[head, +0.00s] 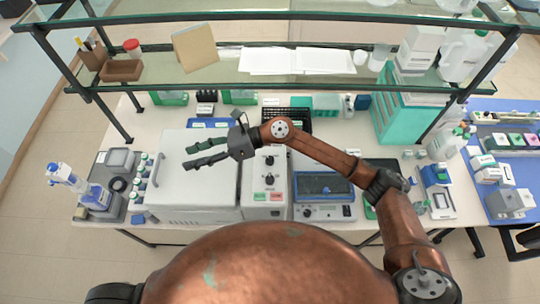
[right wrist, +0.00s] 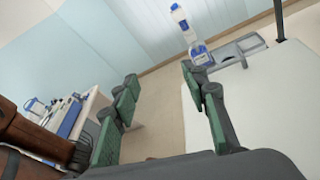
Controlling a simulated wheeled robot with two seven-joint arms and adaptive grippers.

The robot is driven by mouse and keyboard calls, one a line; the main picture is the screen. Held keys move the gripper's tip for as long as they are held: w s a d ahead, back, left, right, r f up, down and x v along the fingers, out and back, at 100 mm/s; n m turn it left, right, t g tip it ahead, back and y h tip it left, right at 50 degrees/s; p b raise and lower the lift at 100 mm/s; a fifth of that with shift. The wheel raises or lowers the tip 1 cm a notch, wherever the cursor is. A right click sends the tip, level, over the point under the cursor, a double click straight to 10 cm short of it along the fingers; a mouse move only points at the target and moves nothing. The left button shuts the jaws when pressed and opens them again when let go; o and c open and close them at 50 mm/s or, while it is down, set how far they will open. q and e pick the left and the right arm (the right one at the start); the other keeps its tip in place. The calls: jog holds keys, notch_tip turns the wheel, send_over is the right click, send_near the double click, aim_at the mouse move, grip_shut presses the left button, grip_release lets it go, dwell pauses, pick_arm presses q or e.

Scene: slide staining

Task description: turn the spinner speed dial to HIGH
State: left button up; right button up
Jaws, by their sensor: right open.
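The white spinner (head: 195,195) stands in the middle of the bench, with a large lidded body and a handle at its left. Its control panel (head: 256,206) is on the right side, with a black dial (head: 269,179) above a green and a red button. Another dark knob sits higher on the panel; the dial's pointer setting is too small to read. My right gripper (head: 187,157) is open and empty above the spinner's lid, fingers pointing left, away from the dial. The right wrist view shows its spread fingers (right wrist: 158,75) with nothing between them. My left gripper is not in view.
A device with a blue window (head: 324,185) stands right of the panel. Small bottles (head: 141,184) and a blue-and-white bottle (head: 62,172) stand at the left. A glass shelf (head: 210,80) spans above the back of the bench. A teal drawer unit (head: 395,120) stands at the right.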

notch_tip(320, 180, down, 5)
jog(key=d+n+h, duration=0.2)
jog(key=n+h, duration=0.1)
jog(key=h, duration=0.1)
jog(key=n+t+h, duration=0.2)
jog(key=n+h, duration=0.2)
jog(key=h, duration=0.7)
send_over(270, 158)
notch_tip(270, 158, down, 5)
jog(key=shift+w+a+r, duration=0.1)
jog(key=shift+w+r, duration=0.05)
jog(key=shift+r, duration=0.05)
jog(key=shift+f+t+h+p, duration=0.2)
jog(key=shift+t+h+p, duration=0.1)
jog(key=shift+p, duration=0.1)
notch_tip(270, 158, down, 6)
jog(key=shift+r+p, duration=0.1)
jog(key=shift+p, duration=1.15)
jog(key=shift+f, duration=0.75)
jog(key=shift+c, duration=0.6)
